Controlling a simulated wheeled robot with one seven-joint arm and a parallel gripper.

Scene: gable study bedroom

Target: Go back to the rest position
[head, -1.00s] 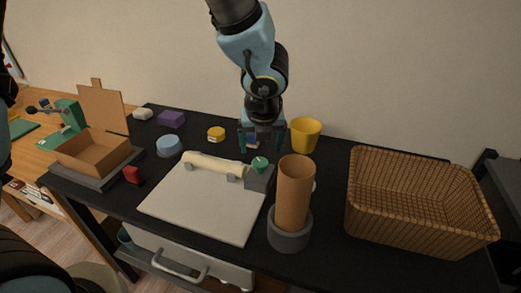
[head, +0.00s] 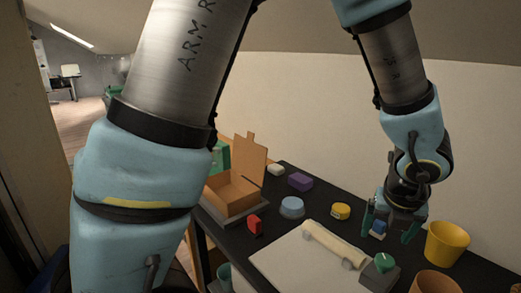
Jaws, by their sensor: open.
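My gripper (head: 391,228) hangs from my arm, pointing down above the black table at the right of the head view. Its two teal fingers are apart. A small blue and white block (head: 378,228) shows between the fingers in the picture; I cannot tell whether it is touching them. My upper arm links fill the left and upper parts of the view.
A yellow cup (head: 447,243) stands just right of my gripper, and a yellow round item (head: 341,211) to its left. A pale board (head: 285,262), red block (head: 255,225), purple block (head: 300,181) and open cardboard box (head: 235,190) lie further left.

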